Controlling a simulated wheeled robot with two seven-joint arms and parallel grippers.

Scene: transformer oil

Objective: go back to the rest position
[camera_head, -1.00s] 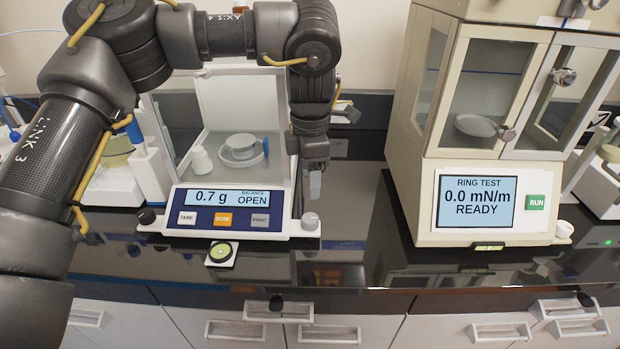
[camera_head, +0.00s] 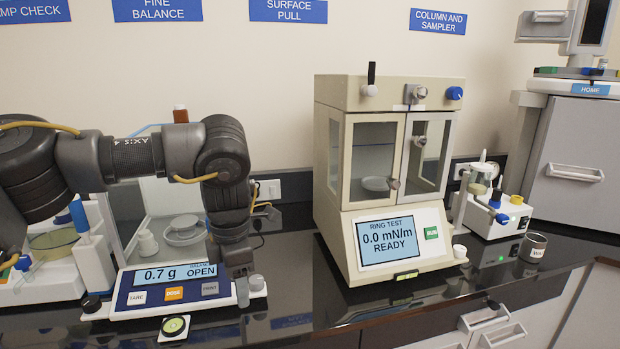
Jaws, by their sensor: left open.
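My left arm comes in from the left and bends down at the right side of the fine balance. My left gripper (camera_head: 242,288) points down at the balance's right edge, by the end of its display panel. Its small fingertips are hard to make out, and I see nothing held in it. The balance (camera_head: 168,280) reads 0.7 g and OPEN. My right gripper is not in view.
The ring test cabinet (camera_head: 383,180) stands right of my arm, reading 0.0 mN/m READY. Dark glossy counter (camera_head: 300,270) lies bare between balance and ring test cabinet.

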